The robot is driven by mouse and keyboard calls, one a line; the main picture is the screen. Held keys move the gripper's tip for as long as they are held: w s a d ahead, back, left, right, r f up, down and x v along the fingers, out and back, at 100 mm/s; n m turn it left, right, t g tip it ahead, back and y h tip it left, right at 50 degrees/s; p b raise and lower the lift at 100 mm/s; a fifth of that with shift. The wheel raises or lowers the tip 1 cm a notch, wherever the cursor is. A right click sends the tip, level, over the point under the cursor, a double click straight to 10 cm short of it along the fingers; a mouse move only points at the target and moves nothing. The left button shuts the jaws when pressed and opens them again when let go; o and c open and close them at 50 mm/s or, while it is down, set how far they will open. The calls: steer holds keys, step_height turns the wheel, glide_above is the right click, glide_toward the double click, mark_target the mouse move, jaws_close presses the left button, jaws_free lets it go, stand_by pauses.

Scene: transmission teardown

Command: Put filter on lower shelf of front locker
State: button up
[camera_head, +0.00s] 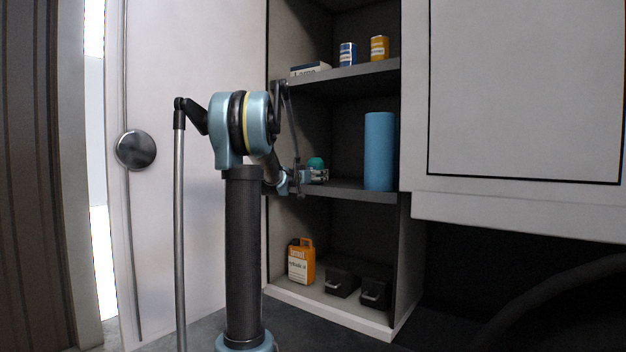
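A small rounded teal object (316,162), possibly the filter, shows just above my gripper (321,175) at the middle shelf (350,188) of the open locker. My gripper is inside the locker's middle compartment, with its fingers pointing right. The gripper is small in view, and I cannot tell whether its fingers are closed on the teal object or only in front of it. The lower part of the object is hidden by the gripper. The locker's bottom compartment floor (345,308) lies below.
A tall blue cylinder (379,150) stands right on the middle shelf. The upper shelf (350,76) holds a box (310,68), a blue can (348,54) and an orange can (379,48). An orange jug (301,262) and two black bins (342,281) (376,292) fill the bottom.

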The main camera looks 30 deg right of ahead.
steer(key=v, duration=1.1)
steer(key=shift+s, duration=0.1)
